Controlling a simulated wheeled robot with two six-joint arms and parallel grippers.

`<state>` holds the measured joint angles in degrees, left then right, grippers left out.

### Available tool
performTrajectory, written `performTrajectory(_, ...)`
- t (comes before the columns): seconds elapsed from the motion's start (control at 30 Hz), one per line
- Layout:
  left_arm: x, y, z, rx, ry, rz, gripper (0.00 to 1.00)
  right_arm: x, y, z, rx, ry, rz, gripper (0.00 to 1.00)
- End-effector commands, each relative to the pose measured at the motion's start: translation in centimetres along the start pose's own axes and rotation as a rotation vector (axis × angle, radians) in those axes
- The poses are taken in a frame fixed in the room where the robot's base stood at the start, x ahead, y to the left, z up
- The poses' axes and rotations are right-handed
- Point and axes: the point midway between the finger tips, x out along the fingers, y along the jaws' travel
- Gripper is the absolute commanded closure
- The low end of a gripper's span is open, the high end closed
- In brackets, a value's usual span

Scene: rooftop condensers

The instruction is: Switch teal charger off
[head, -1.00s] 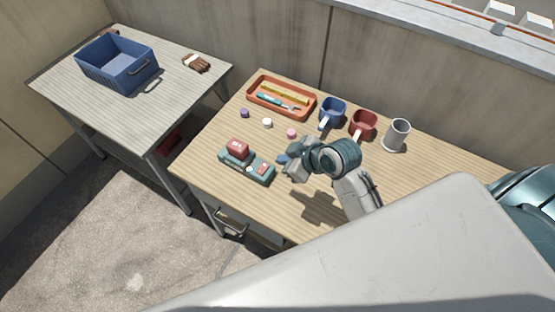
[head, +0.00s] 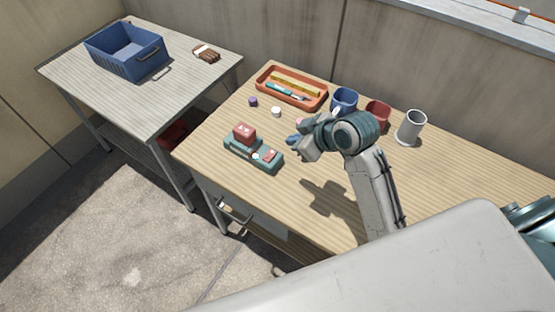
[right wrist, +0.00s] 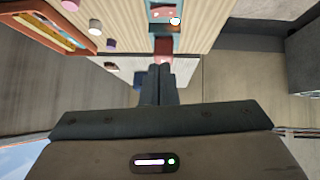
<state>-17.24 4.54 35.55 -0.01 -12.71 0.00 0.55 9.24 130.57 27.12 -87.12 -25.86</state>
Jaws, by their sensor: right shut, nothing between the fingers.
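The teal charger (head: 238,150) lies on the near left part of the wooden table, with a red block (head: 244,132) raised on its left end. A smaller red part (head: 269,155) and a small white round part (head: 255,156) are on its right half. The charger (right wrist: 178,38) also shows at the top of the right wrist view, with a red block (right wrist: 163,48) below it. My right gripper (head: 293,141) is shut and empty, above the table just right of the charger. Its closed fingers (right wrist: 158,75) point towards the charger. The switch setting is too small to read. My left gripper is out of view.
Purple (head: 253,102) and white (head: 276,112) caps lie behind the charger; a pink one is partly hidden. An orange tray (head: 318,103), blue mug (head: 344,98), red mug (head: 378,112) and grey mug (head: 411,127) stand farther back. A second table (head: 130,105) holds a blue crate (head: 118,60).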

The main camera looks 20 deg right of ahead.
Motion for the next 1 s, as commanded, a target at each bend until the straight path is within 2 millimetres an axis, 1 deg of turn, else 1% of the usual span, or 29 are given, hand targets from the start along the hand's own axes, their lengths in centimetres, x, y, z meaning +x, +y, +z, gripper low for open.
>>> performTrajectory(0.03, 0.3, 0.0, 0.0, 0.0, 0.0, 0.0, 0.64, 0.1, 0.1, 0.0, 0.0, 0.001, 0.001, 1.0)
performTrajectory(0.37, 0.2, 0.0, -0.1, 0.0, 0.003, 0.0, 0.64, 0.0, 0.1, -0.1, 0.001, -0.001, 0.0, 1.0)
performTrajectory(0.47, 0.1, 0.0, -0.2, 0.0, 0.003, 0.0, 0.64, 0.4, 0.1, -0.1, 0.003, -0.001, -0.001, 1.0)
performTrajectory(0.53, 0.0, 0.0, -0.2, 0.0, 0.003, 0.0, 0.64, 1.0, 0.1, -0.2, 0.006, -0.001, -0.003, 1.0)
performTrajectory(0.67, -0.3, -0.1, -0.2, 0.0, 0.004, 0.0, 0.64, 3.1, 0.0, -0.2, 0.006, -0.002, -0.004, 1.0)
performTrajectory(1.0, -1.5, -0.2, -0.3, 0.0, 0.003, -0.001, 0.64, 10.3, 0.0, -0.2, 0.004, -0.002, -0.004, 1.0)
